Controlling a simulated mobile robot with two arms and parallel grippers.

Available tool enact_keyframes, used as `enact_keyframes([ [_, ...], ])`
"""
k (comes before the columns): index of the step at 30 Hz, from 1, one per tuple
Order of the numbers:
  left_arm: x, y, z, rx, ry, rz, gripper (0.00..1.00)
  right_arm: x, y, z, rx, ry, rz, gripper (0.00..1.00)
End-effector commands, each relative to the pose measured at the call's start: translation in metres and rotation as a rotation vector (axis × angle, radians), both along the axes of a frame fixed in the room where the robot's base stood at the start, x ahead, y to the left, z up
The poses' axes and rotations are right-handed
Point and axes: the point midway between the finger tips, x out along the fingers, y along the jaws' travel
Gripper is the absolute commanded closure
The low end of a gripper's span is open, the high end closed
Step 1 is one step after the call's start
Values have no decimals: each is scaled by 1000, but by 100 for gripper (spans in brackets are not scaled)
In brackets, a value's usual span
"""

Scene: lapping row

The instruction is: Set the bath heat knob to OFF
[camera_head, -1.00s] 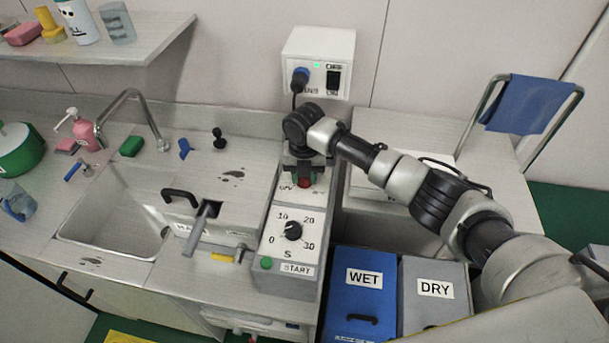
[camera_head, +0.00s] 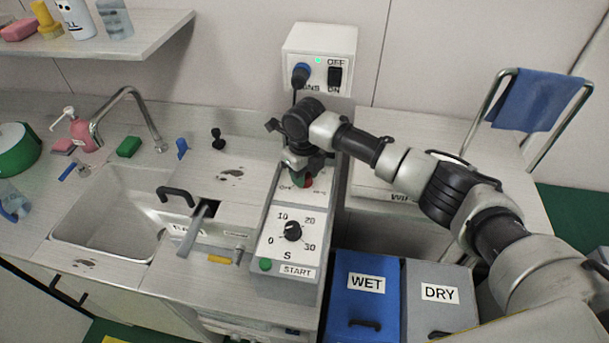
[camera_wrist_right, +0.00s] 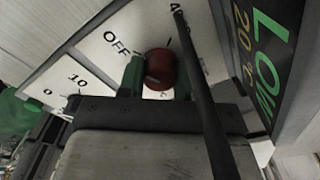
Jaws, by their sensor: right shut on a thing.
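The bath heat knob (camera_head: 308,183) is red and sits on the white panel at the back of the control box. In the right wrist view the red knob (camera_wrist_right: 160,68) is between the green fingertips of my right gripper (camera_wrist_right: 158,77). My right gripper (camera_head: 302,180) comes down on it from above and is shut on it. The OFF mark (camera_wrist_right: 117,43) is printed to the knob's upper left, and another number shows above it. The knob's pointer is hidden, so its setting cannot be read. My left gripper is out of view.
A timer dial (camera_head: 293,231) and green START button (camera_head: 265,264) sit in front of the knob. A white switch box (camera_head: 319,59) stands behind. A dark display (camera_wrist_right: 263,55) reads LOW in green. WET (camera_head: 362,295) and DRY (camera_head: 440,300) bins are at right.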

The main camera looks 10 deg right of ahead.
Motion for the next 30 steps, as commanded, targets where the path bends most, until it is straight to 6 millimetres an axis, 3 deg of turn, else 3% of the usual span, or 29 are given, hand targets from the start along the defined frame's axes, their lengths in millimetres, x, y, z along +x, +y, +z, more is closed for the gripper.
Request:
enact_keyframes([
  [20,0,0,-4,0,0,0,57,2,0,3,1,-6,59,89],
  [21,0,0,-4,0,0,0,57,2,0,3,1,-6,58,60],
  [24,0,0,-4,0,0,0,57,1,0,2,1,-5,58,44],
  [25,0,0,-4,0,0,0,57,1,0,2,2,-5,58,40],
  [30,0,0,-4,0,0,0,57,1,0,1,0,-2,57,40],
])
